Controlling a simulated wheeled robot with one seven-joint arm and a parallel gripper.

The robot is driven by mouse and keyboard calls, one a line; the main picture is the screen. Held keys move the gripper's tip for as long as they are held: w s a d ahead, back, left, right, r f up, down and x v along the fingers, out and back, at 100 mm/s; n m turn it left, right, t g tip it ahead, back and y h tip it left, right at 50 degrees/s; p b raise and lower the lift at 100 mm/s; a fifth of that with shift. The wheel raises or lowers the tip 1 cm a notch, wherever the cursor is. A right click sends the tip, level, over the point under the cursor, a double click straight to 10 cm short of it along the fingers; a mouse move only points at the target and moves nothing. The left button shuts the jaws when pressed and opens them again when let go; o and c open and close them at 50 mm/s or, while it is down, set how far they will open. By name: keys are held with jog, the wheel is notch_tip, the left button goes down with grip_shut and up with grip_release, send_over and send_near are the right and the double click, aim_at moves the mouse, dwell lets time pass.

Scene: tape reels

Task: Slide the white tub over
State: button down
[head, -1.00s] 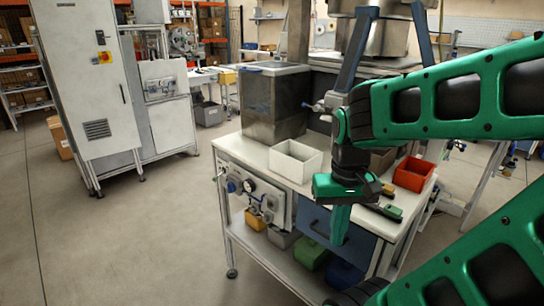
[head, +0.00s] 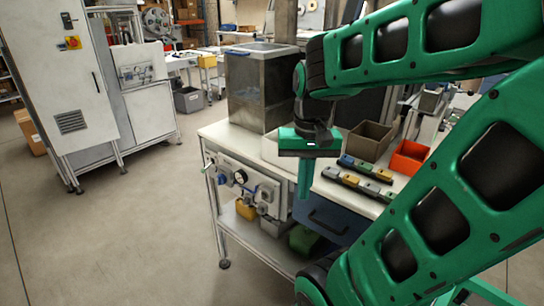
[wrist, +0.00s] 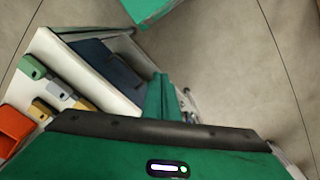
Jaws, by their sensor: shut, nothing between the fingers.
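The white tub (head: 269,149) sits on the white bench top, near its front edge, and is mostly hidden behind my gripper in the head view. My gripper (head: 303,193) is shut and empty, pointing down in front of the tub at the bench's front edge. Its green fingers also show together in the wrist view (wrist: 157,98). Whether the fingers touch the tub cannot be told. I cannot make out the tub in the wrist view.
A brown-grey bin (head: 370,141) and an orange-red bin (head: 409,158) stand right of the tub. Several small coloured blocks (head: 357,180) lie in front of them. A large clear-walled box (head: 262,85) stands behind the tub. The floor at left is clear.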

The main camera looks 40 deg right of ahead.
aim_at(276, 154)
jog(key=w+d+r+m, duration=0.2)
jog(key=w+r+m, duration=0.2)
jog(key=w, duration=0.4)
jog(key=w+d+r+m, duration=0.2)
jog(key=w+r+m, duration=0.15)
jog(key=w, duration=0.55)
jog(key=shift+m, duration=0.25)
jog(key=d+f, duration=0.1)
jog(key=f, duration=0.2)
jog(key=d+f, duration=0.1)
jog(key=f, duration=0.2)
jog(key=d+f, duration=0.1)
jog(key=f, duration=0.3)
jog(key=shift+w, duration=0.4)
jog(key=shift+w+d, duration=0.1)
jog(key=shift+d, duration=0.5)
jog(key=shift+w, duration=0.1)
